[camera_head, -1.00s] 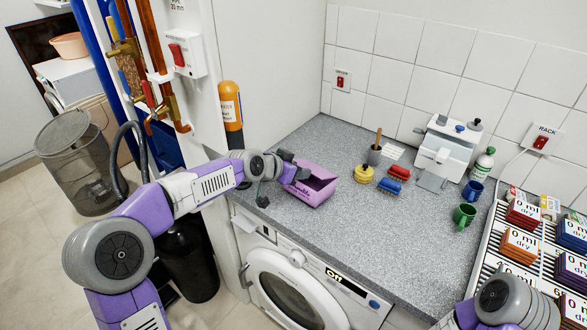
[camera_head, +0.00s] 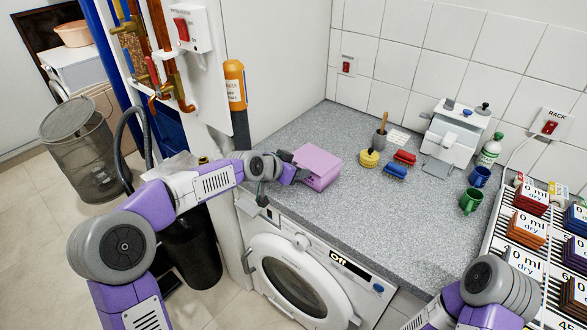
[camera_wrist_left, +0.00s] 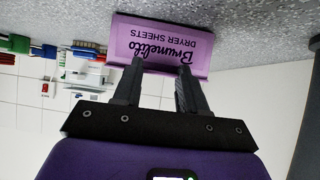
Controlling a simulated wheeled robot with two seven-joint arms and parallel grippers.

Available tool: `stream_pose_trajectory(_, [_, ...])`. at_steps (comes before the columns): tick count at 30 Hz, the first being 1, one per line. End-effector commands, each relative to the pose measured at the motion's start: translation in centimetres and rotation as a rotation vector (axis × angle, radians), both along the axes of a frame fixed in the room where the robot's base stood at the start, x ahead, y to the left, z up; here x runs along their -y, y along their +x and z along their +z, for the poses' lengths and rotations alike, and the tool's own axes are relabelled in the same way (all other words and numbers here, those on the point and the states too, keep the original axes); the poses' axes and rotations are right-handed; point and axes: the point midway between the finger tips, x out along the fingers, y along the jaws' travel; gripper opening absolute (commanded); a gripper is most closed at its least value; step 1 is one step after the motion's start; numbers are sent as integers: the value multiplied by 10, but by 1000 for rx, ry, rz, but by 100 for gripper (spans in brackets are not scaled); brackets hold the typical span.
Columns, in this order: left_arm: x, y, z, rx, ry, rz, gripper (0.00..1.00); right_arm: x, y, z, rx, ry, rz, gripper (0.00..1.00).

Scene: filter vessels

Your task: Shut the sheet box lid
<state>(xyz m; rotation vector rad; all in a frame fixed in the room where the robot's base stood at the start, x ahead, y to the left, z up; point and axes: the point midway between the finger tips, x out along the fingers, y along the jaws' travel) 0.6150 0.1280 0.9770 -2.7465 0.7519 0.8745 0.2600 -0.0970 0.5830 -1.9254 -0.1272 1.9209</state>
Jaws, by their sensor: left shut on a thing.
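The sheet box (camera_head: 322,172) is a pink-purple carton on the grey counter near its left end. Its lid (camera_head: 317,158) lies flat across the top, and no opening shows from the head. In the left wrist view the box's printed face (camera_wrist_left: 160,42) reads "DRYER SHEETS" upside down. My left gripper (camera_head: 298,173) is at the box's left side. In the wrist view its two fingers (camera_wrist_left: 158,70) stand apart with their tips at the edge of the box, shut on it. The exact contact is partly hidden. My right gripper is out of view.
A rack (camera_head: 500,225) of labelled blocks is at far right. A washing machine (camera_head: 290,275) is under the counter. The middle front counter is clear.

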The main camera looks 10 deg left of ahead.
Motion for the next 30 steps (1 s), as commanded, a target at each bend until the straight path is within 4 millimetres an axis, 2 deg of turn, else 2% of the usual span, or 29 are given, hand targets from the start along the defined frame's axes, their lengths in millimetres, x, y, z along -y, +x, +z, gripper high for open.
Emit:
stream_pose_trajectory(1, [-1, -2, -8, -19, 3, -3, 0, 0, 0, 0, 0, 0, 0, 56])
stream_pose_trajectory(6, [-1, -2, -8, -19, 3, -3, 0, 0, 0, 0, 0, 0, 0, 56])
stream_pose_trajectory(7, [-1, -2, -8, -19, 3, -3, 44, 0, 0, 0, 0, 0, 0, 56])
stream_pose_trajectory(12, [-1, -1, -5, -13, 2, -1, 68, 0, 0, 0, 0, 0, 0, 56])
stream_pose_trajectory(21, [-3, -4, 1, -5, 0, 0, 68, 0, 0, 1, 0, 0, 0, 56])
stream_pose_trajectory(30, [-23, -37, 28, -7, 1, 3, 68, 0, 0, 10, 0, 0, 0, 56])
